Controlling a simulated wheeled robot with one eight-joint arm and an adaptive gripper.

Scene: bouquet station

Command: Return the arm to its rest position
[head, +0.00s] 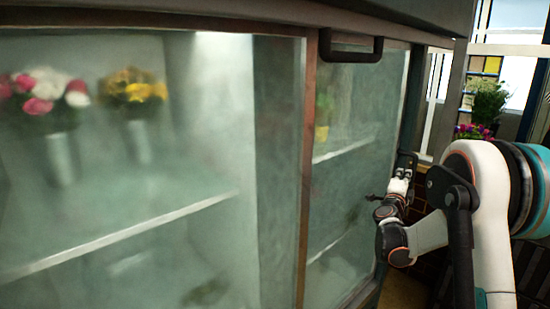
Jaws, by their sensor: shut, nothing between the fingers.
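My arm comes in from the right side of the head view. My gripper (402,173) is small and partly blurred at its end, close to the right edge of the glass-fronted cabinet (309,150). It is shut and no object shows in it. A dark upright handle (410,160) is right by the gripper; I cannot tell whether they touch. The arm is bent, with its elbow nearer to me and its forearm reaching toward the cabinet.
The cabinet glass is fogged. Behind it, a pink and white bouquet (45,88) and a yellow bouquet (136,88) stand in vases on a shelf. A dark horizontal handle (350,56) juts out at the top. Plants (487,100) stand by a window at right.

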